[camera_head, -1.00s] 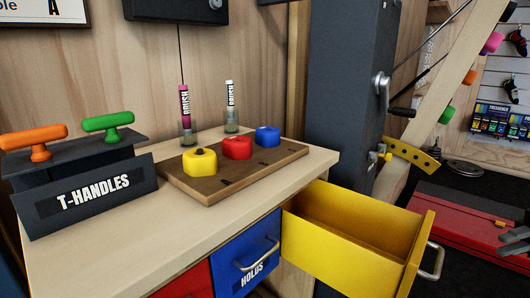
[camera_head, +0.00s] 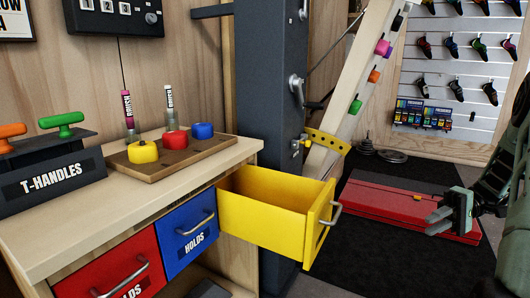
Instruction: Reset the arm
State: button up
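My gripper (camera_head: 437,221) is at the right edge of the head view, pointing left, in front of the red case on the floor. Its two fingertips look apart, with nothing between them. Part of my dark arm (camera_head: 497,180) shows behind it, cut off by the picture's right edge. The gripper is well to the right of the open yellow drawer (camera_head: 262,223) and appears clear of everything around it.
The wooden bench (camera_head: 60,218) carries yellow (camera_head: 143,152), red (camera_head: 175,142) and blue (camera_head: 203,130) holds on a board, two brushes and a T-handle rack (camera_head: 52,175). The yellow drawer juts out. A dark post (camera_head: 270,90) stands behind. A red case (camera_head: 400,205) lies on the floor.

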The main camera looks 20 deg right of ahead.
jog(key=w+a+r+n+g+h, duration=0.1)
jog(key=w+a+n+g+h, duration=0.2)
jog(key=a, duration=0.9)
jog(key=w+a+r+n+g+h, duration=0.1)
jog(key=w+a+g+h, duration=0.35)
jog(key=a, duration=0.75)
jog(key=s+a+r+n+t+h, duration=0.1)
jog(key=s+a+n+t+h, duration=0.25)
jog(key=s+a, duration=0.55)
jog(key=s+a+n+t+h, duration=0.25)
jog(key=s+a+h, duration=0.2)
jog(key=a, duration=0.75)
notch_tip(320, 180, up, 23)
jog(key=s+p, duration=0.1)
jog(key=p, duration=2.2)
jog(key=shift+s+a+n, duration=0.15)
jog(key=shift+a+n, duration=0.15)
jog(key=shift+n, duration=0.1)
